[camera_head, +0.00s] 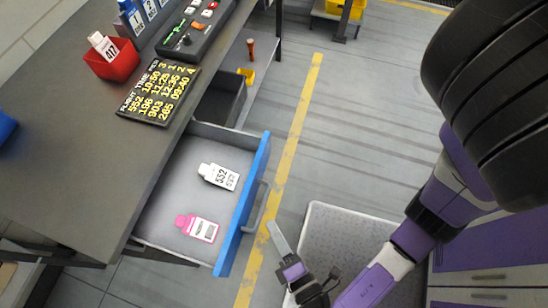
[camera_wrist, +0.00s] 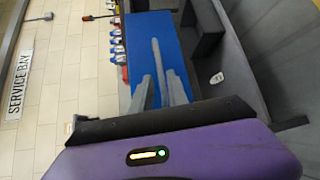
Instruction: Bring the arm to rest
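My gripper (camera_head: 283,246) is on the floor side of the pulled-out drawer, close to the front end of its grey handle (camera_head: 257,207) and apparently apart from it. In the wrist view my gripper (camera_wrist: 159,78) has its two fingers spread, with the handle bar (camera_wrist: 157,58) showing beyond and between them. Nothing is held. The drawer's blue front (camera_head: 243,205) faces right. Inside lie a white bottle labelled 552 (camera_head: 219,176) and a pink bottle (camera_head: 197,228).
The dark counter (camera_head: 75,140) stands above the drawer, with a flight board (camera_head: 158,92), a red bin (camera_head: 112,62) with bottle 417 and a button panel (camera_head: 197,18). A dark open bin (camera_head: 221,98) is beyond the drawer.

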